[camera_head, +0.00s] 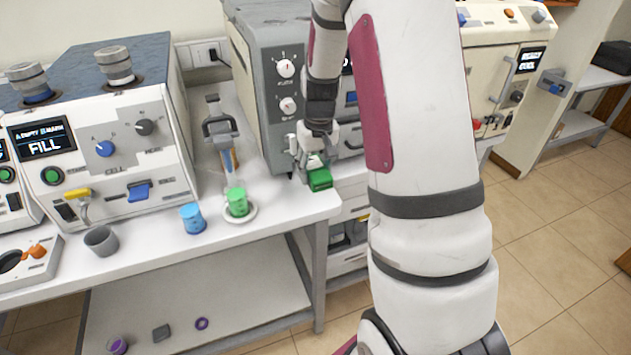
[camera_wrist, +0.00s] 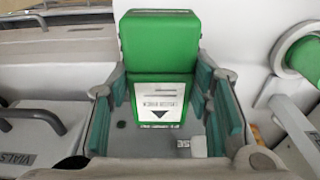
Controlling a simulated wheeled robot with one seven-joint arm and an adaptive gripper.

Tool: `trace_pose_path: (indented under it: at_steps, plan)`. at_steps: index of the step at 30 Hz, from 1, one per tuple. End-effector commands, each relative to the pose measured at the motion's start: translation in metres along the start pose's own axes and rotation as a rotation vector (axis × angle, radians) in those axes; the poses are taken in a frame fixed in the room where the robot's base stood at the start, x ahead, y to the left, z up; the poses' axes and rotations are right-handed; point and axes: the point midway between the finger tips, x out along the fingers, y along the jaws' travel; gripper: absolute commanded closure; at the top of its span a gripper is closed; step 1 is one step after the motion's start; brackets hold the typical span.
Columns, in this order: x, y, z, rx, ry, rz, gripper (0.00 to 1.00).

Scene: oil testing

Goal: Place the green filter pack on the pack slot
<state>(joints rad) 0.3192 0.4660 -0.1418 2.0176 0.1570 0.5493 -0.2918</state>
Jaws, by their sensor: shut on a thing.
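The green filter pack (camera_head: 320,180) is in my gripper (camera_head: 313,163), near the right front corner of the white bench and below the front of the grey machine. In the wrist view the green filter pack (camera_wrist: 158,48) has a solid green block at its far end and a white label with a black arrow. The teal pads of my gripper (camera_wrist: 160,88) lie on both sides of the pack. I cannot make out the pack slot for certain in either view. Whether the pack touches a surface is unclear.
A green cup (camera_head: 237,201) on a white dish, a blue cup (camera_head: 193,218) and a grey cup (camera_head: 101,241) stand on the white bench (camera_head: 150,248). The grey machine (camera_head: 262,80) rises close behind my gripper. The fill machine (camera_head: 120,150) is at left.

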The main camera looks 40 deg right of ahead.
Motion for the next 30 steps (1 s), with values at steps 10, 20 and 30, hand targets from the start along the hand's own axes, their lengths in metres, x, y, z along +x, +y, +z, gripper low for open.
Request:
trace_pose_path:
  at_steps: [10, 20, 30]
  plan:
    - [0.037, 0.000, 0.006, 0.001, -0.003, -0.001, 0.86]
    - [0.048, 0.000, 0.002, 0.000, 0.003, 0.000, 0.86]
    - [0.051, 0.000, 0.002, 0.000, 0.001, 0.000, 0.34]
